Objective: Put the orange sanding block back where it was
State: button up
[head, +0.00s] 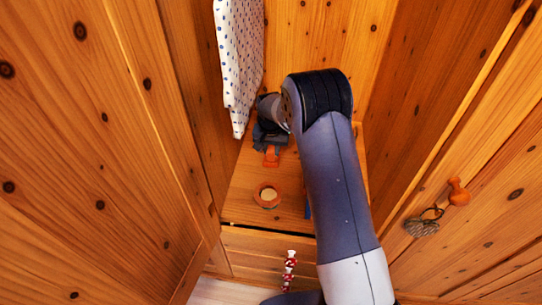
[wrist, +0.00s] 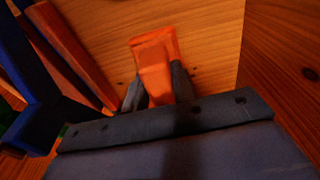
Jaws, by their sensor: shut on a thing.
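The orange sanding block (head: 271,158) is held at the tip of my gripper (head: 270,147), inside the open wooden cupboard. In the wrist view the block (wrist: 153,52) sits between the two dark fingers of my gripper (wrist: 158,88), which are shut on it. Its far end sticks out past the fingertips, over bare wood. I cannot tell whether the block touches the shelf (head: 240,203). My arm hides the right part of the shelf in the head view.
White patterned cloth (head: 238,60) hangs at the left. A blue item (wrist: 38,95) and a reddish-brown bar (wrist: 66,50) are left of the gripper. The right door has a knob (head: 459,192).

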aim_at(271, 157)
jog(key=shift+s+a+f, duration=0.1)
jog(key=shift+s+f, duration=0.1)
jog(key=shift+f, duration=1.55)
jog(key=shift+f, duration=0.25)
jog(key=o, duration=1)
jog(key=shift+r, duration=0.1)
jog(key=shift+c, duration=0.2)
jog(key=r, duration=0.4)
jog(key=s+r, duration=0.1)
jog(key=r, duration=0.7)
jog(key=shift+s+a+r, duration=0.15)
